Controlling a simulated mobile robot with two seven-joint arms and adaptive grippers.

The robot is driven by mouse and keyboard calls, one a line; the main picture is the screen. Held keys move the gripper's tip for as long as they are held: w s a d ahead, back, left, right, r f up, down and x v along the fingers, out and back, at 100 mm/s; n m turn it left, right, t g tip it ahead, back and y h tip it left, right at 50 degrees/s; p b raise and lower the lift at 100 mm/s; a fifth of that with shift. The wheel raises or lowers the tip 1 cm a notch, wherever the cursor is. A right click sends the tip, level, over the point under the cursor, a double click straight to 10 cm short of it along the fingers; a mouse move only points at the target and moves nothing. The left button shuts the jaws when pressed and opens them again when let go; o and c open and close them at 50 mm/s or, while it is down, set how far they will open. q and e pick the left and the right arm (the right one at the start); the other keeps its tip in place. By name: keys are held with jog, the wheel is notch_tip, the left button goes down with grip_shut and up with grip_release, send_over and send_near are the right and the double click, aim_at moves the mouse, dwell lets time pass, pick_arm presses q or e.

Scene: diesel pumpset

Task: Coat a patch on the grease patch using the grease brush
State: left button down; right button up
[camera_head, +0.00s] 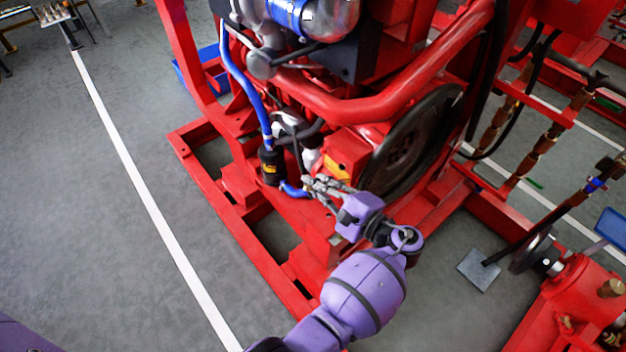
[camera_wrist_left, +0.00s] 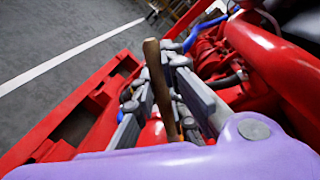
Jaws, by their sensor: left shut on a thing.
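My left gripper (camera_head: 317,186) reaches in from below to the lower front of the red engine. In the left wrist view its fingers (camera_wrist_left: 168,95) are shut on a brown wooden handle, which I take to be the grease brush (camera_wrist_left: 154,75). The handle stands up tilted between the grey fingers; no bristles show. In the head view the brush cannot be made out. A yellow-orange area (camera_head: 338,166) on the engine shows just above the gripper; I cannot tell whether it is the grease patch, or whether the brush touches anything. My right gripper is not in view.
The red base frame (camera_head: 232,225) surrounds the engine. A black canister (camera_head: 270,167) with blue hoses stands just left of the gripper. A large dark flywheel (camera_head: 415,140) is to the right. Grey floor (camera_head: 80,220) on the left is clear.

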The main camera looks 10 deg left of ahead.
pick_arm(q)
jog(key=shift+r, duration=0.1)
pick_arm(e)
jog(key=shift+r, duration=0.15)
pick_arm(q)
jog(key=shift+a, duration=0.1)
jog(key=w+r+x, duration=0.1)
jog(key=x, duration=0.9)
jog(key=shift+w, duration=0.15)
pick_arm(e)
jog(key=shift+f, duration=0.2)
pick_arm(q)
jog(key=shift+r, duration=0.1)
